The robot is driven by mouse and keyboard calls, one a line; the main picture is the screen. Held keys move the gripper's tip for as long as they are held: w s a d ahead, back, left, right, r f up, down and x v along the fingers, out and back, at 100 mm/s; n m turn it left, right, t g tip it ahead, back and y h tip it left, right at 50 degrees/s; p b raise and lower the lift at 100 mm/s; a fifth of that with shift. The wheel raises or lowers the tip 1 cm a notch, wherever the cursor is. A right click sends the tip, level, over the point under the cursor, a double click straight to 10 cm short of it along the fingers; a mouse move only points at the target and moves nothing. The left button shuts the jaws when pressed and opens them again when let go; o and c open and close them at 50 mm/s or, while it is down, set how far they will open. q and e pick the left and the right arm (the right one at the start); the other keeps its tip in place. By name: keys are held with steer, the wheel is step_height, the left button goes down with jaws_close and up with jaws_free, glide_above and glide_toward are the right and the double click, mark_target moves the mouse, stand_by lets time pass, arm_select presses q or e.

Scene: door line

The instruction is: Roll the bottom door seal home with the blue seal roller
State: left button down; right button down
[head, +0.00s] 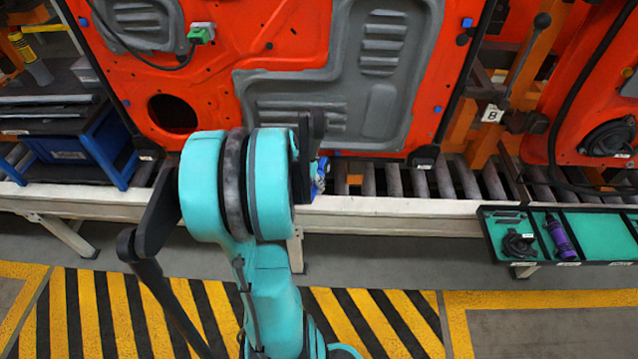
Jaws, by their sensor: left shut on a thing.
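The orange-red door (215,95) with grey inner panels stands upright behind the roller conveyor. A dark strip, apparently the bottom door seal (375,155), runs along its lower edge; my arm hides part of it, and I cannot tell how it is seated. My left gripper (312,165) is at the door's lower edge, mostly behind my teal wrist, with dark fingers showing. It is shut on the blue seal roller (321,174), of which only a small blue part shows. Contact between roller and seal is hidden. My right gripper is not in view.
The conveyor's pale front rail (400,217) crosses below the door. At right, a green-lined tray (592,237) holds a purple tool (560,238) and a black item. Another orange door (590,90) and a lever (527,55) stand beyond.

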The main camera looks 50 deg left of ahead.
arm_select(q)
steer(key=s+a, duration=0.7)
steer(key=s, duration=0.1)
steer(key=shift+b, duration=0.35)
stand_by(1.2)
steer(key=shift+s+d, duration=0.1)
steer(key=s+d+p, duration=0.2)
steer(key=s+d, duration=0.7)
steer(key=d, duration=0.2)
steer(key=shift+s, duration=0.3)
stand_by(0.5)
steer(key=shift+w+d, duration=0.1)
